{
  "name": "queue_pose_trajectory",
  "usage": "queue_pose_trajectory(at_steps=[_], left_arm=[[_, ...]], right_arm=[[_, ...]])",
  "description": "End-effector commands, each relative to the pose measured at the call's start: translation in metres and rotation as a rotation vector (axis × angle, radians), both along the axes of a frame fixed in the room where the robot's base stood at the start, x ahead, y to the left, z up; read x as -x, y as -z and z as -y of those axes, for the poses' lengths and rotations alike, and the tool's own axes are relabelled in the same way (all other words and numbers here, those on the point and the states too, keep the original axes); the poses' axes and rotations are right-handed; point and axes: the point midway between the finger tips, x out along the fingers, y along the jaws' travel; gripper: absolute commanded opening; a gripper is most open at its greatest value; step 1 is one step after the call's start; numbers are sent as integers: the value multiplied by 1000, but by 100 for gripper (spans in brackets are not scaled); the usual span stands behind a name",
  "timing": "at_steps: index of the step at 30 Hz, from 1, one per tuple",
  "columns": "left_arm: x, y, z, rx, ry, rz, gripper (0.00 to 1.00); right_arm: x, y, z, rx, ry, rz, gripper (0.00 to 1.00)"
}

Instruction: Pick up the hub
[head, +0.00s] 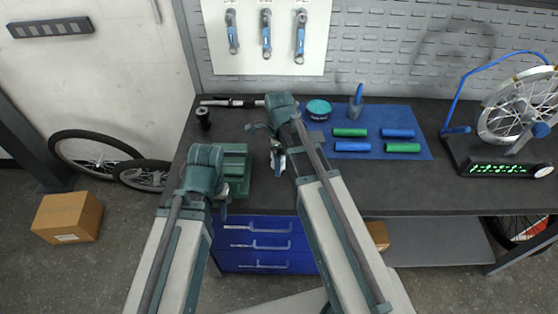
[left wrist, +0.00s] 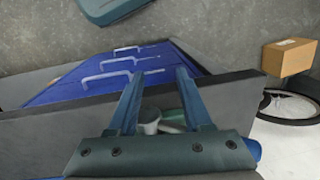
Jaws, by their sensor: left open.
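A small black upright spool-like part (head: 203,117), which looks like the hub, stands at the left end of the dark workbench (head: 455,190). My left gripper (head: 222,208) is near the bench's front edge, well nearer to me than that part, and partly hidden by my arm. In the left wrist view its two fingers (left wrist: 159,75) are apart, with nothing clasped. A grey cylinder (left wrist: 150,120) shows between them; I cannot tell what it is. My right gripper (head: 278,158) hangs over the bench beside the green vise; its jaws are too small to read.
The green vise (head: 236,165) stands at the bench's front left. A silver bar (head: 232,102) lies behind. A blue mat (head: 370,150) holds green and blue grips. A wheel stand (head: 500,155) is at the right. Blue drawers (head: 262,240) sit below; a carton (head: 68,218) is on the floor.

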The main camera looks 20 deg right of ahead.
Motion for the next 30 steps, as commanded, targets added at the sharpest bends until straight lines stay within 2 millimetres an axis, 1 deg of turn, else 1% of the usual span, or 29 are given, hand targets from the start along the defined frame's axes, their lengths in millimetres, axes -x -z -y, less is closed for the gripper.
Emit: queue_pose_trajectory(at_steps=[1, 2, 6, 14, 15, 16, 25, 30], left_arm=[[0, 0, 0, 0, 0, 0, 50], [0, 0, 0, 0, 0, 0, 50], [0, 0, 0, 0, 0, 0, 50], [0, 0, 0, 0, 0, 0, 50], [0, 0, 0, 0, 0, 0, 50], [0, 0, 0, 0, 0, 0, 50], [0, -1, 0, 0, 0, 0, 50], [0, -7, 0, 0, 0, 0, 50]], right_arm=[[0, 0, 0, 0, 0, 0, 89], [0, 0, 0, 0, 0, 0, 84], [0, 0, 0, 0, 0, 0, 59], [0, 0, 0, 0, 0, 0, 12], [0, 0, 0, 0, 0, 0, 5], [0, 0, 0, 0, 0, 0, 0], [0, -1, 0, 0, 0, 0, 0], [0, -7, 4, 0, 0, 0, 0]])
